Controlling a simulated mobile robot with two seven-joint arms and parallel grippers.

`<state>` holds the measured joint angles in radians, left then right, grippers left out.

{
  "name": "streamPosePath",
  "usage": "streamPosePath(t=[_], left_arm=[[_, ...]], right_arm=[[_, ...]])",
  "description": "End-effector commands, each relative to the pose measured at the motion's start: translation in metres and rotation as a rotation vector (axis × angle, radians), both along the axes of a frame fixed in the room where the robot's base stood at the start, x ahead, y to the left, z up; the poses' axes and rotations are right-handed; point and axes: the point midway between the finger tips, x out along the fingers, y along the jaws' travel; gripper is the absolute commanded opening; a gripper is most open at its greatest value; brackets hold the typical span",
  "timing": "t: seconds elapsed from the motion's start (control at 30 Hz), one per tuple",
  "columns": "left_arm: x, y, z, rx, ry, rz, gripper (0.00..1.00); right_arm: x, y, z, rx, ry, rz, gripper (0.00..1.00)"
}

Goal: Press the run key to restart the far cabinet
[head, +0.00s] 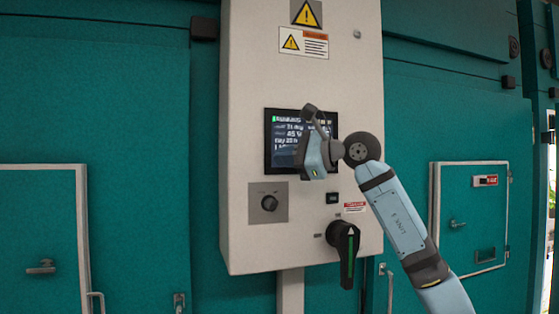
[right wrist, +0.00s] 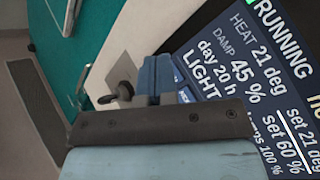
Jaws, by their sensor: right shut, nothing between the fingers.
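A light grey control cabinet (head: 250,90) carries a dark screen (head: 284,132) with white text. In the right wrist view the screen (right wrist: 250,75) reads RUNNING, with heat, damp and light lines. Blue keys (right wrist: 187,93) show along the screen's lower edge, partly hidden by my fingers. My right gripper (head: 304,165) is in front of the screen's lower part and covers some of it. In the right wrist view the gripper (right wrist: 156,72) is shut and empty, close to the keys. I cannot tell whether it touches one. My left gripper is not in view.
Below the screen are a small knob on a grey plate (head: 269,203), a dark square button (head: 332,198) and a big black rotary switch (head: 344,248) with a green line. Teal chamber walls with white-framed doors (head: 35,225) stand on both sides.

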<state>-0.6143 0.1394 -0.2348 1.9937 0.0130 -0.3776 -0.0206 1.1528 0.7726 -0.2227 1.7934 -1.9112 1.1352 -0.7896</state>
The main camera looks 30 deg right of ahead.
Motion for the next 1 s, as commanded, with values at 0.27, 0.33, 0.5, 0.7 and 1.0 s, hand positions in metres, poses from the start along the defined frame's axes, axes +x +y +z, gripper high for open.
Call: streamPosePath(t=[0.27, 0.33, 0.5, 0.7, 1.0], left_arm=[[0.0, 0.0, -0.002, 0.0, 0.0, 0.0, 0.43], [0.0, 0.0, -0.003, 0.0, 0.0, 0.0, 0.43], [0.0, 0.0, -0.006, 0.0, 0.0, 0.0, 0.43], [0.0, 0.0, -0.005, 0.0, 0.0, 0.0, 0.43], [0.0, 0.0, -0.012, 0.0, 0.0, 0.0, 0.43]], right_arm=[[-0.003, 0.001, -0.001, 0.0, 0.0, -0.001, 0.0], [-0.007, 0.001, -0.001, -0.001, -0.001, -0.001, 0.0], [-0.014, 0.003, -0.001, 0.0, 0.0, 0.0, 0.0], [-0.014, 0.004, 0.0, 0.001, 0.001, 0.0, 0.0], [-0.029, 0.007, -0.002, -0.002, -0.002, 0.0, 0.0]])
